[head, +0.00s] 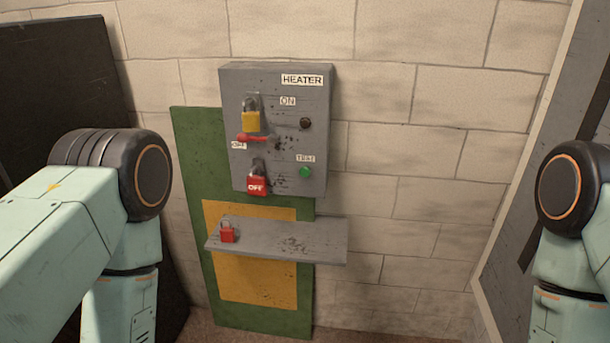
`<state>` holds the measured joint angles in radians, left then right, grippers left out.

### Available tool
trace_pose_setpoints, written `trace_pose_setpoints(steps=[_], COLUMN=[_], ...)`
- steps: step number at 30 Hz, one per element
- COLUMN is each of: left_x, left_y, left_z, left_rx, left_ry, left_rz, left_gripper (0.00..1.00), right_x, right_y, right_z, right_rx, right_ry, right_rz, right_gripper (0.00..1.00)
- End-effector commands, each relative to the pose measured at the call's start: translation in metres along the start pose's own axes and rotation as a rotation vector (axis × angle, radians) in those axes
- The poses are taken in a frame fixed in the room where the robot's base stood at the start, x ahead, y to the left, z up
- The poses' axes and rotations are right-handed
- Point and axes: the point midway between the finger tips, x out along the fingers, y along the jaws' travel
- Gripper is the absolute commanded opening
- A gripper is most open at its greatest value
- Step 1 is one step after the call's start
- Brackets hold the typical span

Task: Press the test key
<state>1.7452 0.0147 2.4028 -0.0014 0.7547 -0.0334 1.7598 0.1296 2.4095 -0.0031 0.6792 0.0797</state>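A grey box labelled HEATER (233,95) is mounted on the wall in the middle of the head view. The test key appears to be the green round button (305,172) at its lower right, just under a small label (306,158) that seems to read TEST. A black round knob or lamp (306,123) sits above it. A red lever (257,138) on the box points left toward an OFF label (239,145). Neither gripper shows; only my arm links are in view at the left and right edges, apart from the box.
A yellow padlock (251,121) hangs above the lever, and a red padlock (257,185) marked OFF hangs below it. Another red padlock (228,233) sits on the grey shelf (320,240) that juts out below the box. Dark panels (50,80) stand at the left.

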Motion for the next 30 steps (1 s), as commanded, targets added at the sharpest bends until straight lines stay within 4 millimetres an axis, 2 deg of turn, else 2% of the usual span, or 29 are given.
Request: trace_pose_setpoints(steps=[2,27,30], left_x=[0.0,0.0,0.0], left_y=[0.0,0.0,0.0], left_z=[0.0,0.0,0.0], left_rx=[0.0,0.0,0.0], left_ry=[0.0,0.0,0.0], left_rz=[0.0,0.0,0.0], left_gripper=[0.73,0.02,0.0], right_x=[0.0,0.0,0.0], right_y=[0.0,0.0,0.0], right_z=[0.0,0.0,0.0], right_rx=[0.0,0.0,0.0], right_ry=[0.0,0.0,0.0], right_rz=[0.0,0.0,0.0], right_gripper=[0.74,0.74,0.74])
